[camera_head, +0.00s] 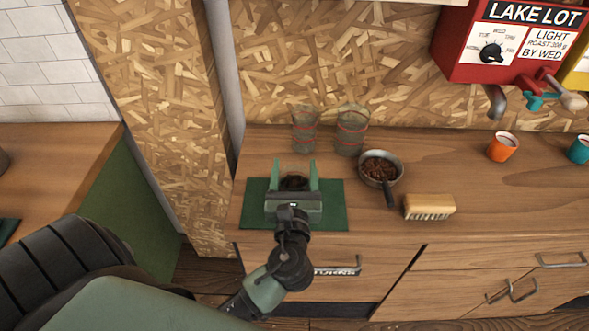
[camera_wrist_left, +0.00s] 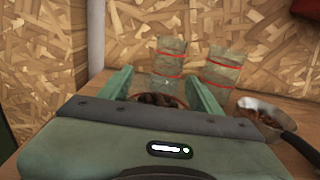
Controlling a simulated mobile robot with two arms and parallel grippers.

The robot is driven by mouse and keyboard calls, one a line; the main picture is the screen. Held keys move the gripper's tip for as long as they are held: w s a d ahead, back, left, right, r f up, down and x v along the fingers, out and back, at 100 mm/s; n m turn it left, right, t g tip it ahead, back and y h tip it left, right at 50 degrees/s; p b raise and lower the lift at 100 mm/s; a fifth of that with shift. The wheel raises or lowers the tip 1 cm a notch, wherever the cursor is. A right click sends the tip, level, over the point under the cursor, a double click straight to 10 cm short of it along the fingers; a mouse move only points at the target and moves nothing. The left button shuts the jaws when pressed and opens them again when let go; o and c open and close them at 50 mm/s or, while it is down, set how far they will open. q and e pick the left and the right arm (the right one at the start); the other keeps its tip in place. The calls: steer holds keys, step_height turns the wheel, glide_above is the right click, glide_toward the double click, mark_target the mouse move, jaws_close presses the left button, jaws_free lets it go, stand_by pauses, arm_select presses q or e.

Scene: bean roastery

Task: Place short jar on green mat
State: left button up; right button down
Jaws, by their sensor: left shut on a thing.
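The green mat (camera_head: 330,217) lies on the wooden counter near its front left. My left gripper (camera_head: 295,175) is over the mat, its two green fingers pointing to the back. It is shut on a short jar (camera_head: 294,183) with dark beans in it. In the left wrist view the jar (camera_wrist_left: 158,99) sits between the fingers, its lower part hidden behind the gripper body. I cannot tell whether the jar's base touches the mat. My right gripper is not in view.
Two tall clear jars with red bands (camera_head: 304,131) (camera_head: 350,132) stand behind the mat. A metal pan of beans (camera_head: 379,160) and a brush (camera_head: 430,206) lie to its right. An orange cup (camera_head: 502,147) stands further right, under a red dispenser (camera_head: 470,72).

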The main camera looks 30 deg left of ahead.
arm_select(q)
steer(key=o, duration=1.6)
steer(key=shift+f, duration=0.1)
steer(key=shift+r, duration=0.2)
steer(key=b+v, duration=0.2)
steer(key=v, duration=0.8)
steer(key=shift+s+d+f, duration=0.2)
steer(key=shift+s, duration=0.05)
steer(key=shift+s+d+r, duration=0.15)
steer(key=shift+s+d, duration=0.25)
steer(key=shift+s, duration=0.2)
